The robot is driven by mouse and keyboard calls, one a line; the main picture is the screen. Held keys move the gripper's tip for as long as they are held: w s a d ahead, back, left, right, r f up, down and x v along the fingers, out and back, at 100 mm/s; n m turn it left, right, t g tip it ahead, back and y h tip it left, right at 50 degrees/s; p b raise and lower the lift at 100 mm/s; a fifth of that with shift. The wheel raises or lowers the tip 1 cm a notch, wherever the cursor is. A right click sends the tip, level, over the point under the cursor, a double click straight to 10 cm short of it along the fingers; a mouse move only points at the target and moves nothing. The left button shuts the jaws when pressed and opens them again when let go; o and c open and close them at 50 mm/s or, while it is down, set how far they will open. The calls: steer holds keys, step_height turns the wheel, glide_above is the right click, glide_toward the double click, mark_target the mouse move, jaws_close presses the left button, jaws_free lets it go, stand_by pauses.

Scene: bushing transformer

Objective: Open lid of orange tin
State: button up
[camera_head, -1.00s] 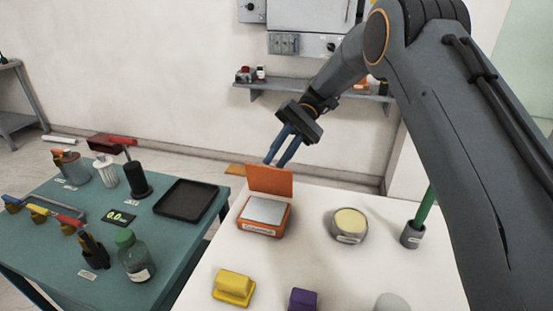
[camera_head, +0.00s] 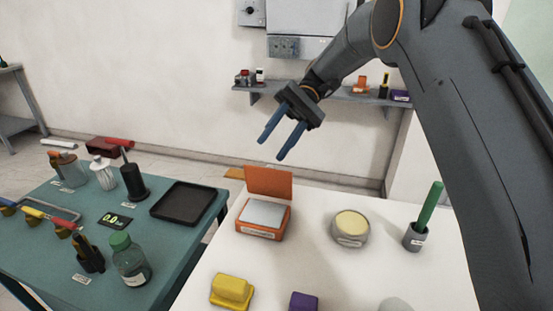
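The orange tin (camera_head: 262,233) stands on the white table, with a pale grey surface showing inside it. Its orange lid (camera_head: 269,182) stands raised, roughly upright, along the tin's back edge. My gripper (camera_head: 279,149) is above and behind the lid, apart from it. Its two blue fingers are spread with nothing between them.
On the white table are a round tin with pale yellow contents (camera_head: 350,229), a grey cup with a green stick (camera_head: 415,236), a yellow block (camera_head: 232,291) and a purple block (camera_head: 303,302). The teal table (camera_head: 170,245) at left holds a black tray (camera_head: 184,202), bottles and tools. A wall shelf (camera_head: 340,96) is behind my gripper.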

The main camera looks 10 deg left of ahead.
step_height(320, 180, up, 5)
steer(key=p, duration=0.9)
